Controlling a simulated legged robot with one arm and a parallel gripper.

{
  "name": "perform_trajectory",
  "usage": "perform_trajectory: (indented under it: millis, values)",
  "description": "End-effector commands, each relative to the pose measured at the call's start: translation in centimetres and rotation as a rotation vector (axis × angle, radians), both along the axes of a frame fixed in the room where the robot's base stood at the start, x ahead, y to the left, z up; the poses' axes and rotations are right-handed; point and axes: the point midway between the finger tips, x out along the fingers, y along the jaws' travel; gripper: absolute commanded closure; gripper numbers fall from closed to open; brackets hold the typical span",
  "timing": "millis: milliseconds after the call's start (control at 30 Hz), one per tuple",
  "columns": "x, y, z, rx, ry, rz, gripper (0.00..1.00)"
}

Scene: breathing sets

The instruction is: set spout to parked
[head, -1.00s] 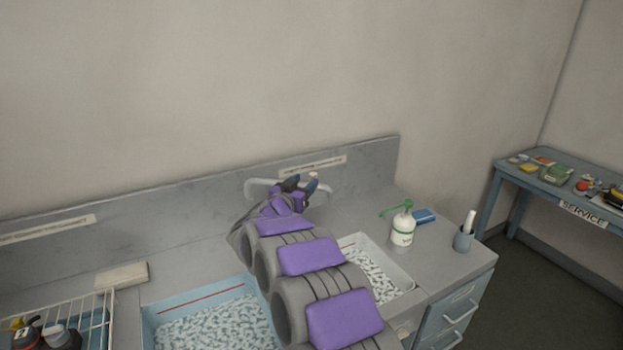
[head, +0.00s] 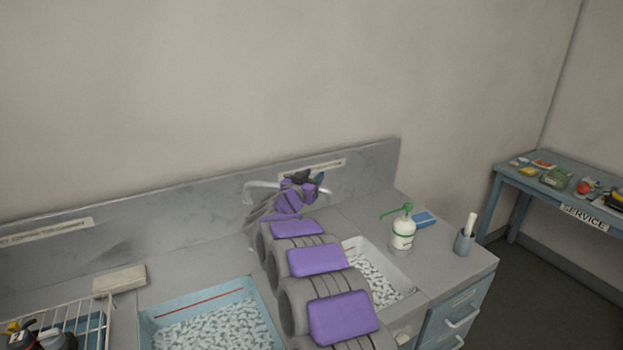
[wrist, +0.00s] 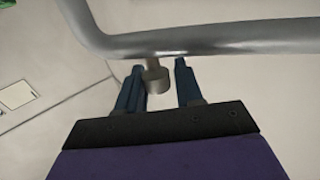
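The grey metal spout (head: 263,185) runs along the back of the sink unit, partly hidden behind my arm; its left end bends downward. In the wrist view the spout (wrist: 220,40) crosses the top as a horizontal tube with a bend at left. A short peg with a round knob (wrist: 156,80) hangs from it. My gripper (wrist: 158,82) has its two blue fingers apart, one on each side of the knob, with gaps visible. In the head view my gripper (head: 318,178) is at the spout, its fingers partly hidden.
A blue-rimmed basin (head: 262,305) and a white basin (head: 402,278) hold pale pellets. A white bottle with green nozzle (head: 402,234), a blue block (head: 424,219) and a grey cup (head: 464,242) stand at right. A wire rack (head: 108,318) is at left. The backsplash (head: 375,160) stands close behind.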

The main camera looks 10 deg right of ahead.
Motion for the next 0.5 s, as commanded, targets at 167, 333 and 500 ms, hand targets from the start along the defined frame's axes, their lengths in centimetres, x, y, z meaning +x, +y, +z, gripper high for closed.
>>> perform_trajectory:
  millis: [167,333,500]
  values:
    - [0.03,0.02,0.00,0.000,0.000,0.001,0.82]
    - [0.05,0.10,0.01,-0.001,-0.001,0.001,0.99]
    - [0.07,0.13,0.02,-0.001,0.000,0.002,1.00]
